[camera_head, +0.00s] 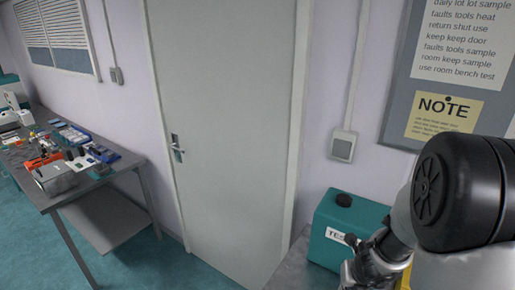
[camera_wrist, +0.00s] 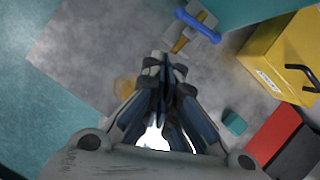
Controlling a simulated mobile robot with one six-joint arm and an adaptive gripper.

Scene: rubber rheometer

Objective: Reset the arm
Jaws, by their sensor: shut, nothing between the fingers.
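My gripper (camera_wrist: 164,62) shows in the wrist view, pointing down over a grey surface (camera_wrist: 85,45). Its fingers are together and nothing is between them. In the head view my arm is at the right edge, in front of a teal box (camera_head: 345,222) with a black cap and a partly hidden label. The gripper's fingers cannot be made out in the head view.
In the wrist view a blue-handled tool (camera_wrist: 197,26), a yellow box (camera_wrist: 285,62), a small teal block (camera_wrist: 235,122) and a red and black box (camera_wrist: 278,132) lie around the gripper. A cluttered bench (camera_head: 112,178) stands left of a closed door (camera_head: 228,130).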

